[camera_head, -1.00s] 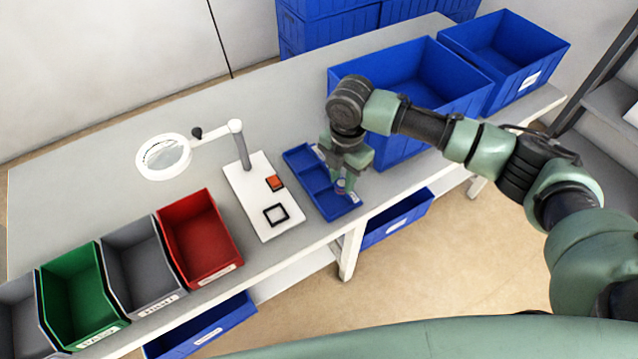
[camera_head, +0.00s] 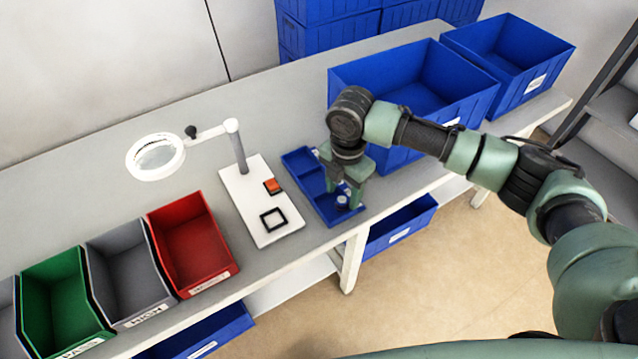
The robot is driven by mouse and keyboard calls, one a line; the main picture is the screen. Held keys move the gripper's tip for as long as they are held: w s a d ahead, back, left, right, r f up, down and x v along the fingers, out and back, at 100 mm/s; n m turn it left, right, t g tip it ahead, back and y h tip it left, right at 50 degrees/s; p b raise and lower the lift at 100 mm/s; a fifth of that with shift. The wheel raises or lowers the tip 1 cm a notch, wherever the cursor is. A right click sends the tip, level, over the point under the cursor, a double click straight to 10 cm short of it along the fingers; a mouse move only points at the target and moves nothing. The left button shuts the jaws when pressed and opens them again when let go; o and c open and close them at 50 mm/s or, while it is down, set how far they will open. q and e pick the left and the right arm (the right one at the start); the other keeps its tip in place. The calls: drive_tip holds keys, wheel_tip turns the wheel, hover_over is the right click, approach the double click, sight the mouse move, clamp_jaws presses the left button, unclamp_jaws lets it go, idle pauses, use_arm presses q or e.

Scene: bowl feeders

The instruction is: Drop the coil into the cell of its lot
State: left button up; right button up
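The coil (camera_head: 342,202) is a small round piece with a pale top. It sits low in the front cell of the blue divided tray (camera_head: 328,222), close to the tray's front wall. My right gripper (camera_head: 343,195) is just above this cell, pointing down. Its fingers are spread to either side of the coil, with a gap showing, so it looks open. Part of the tray's middle is hidden behind the gripper. My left gripper is not in view.
A white stand with a magnifier (camera_head: 156,157) is left of the tray, with an orange button (camera_head: 272,186) and a black square frame (camera_head: 273,220). Red (camera_head: 190,250), grey and green bins line the left. Large blue bins (camera_head: 480,110) stand right behind my arm.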

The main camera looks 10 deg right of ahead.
wheel_tip(320, 180, up, 8)
idle(0.5)
drive_tip(key=shift+f, duration=0.1)
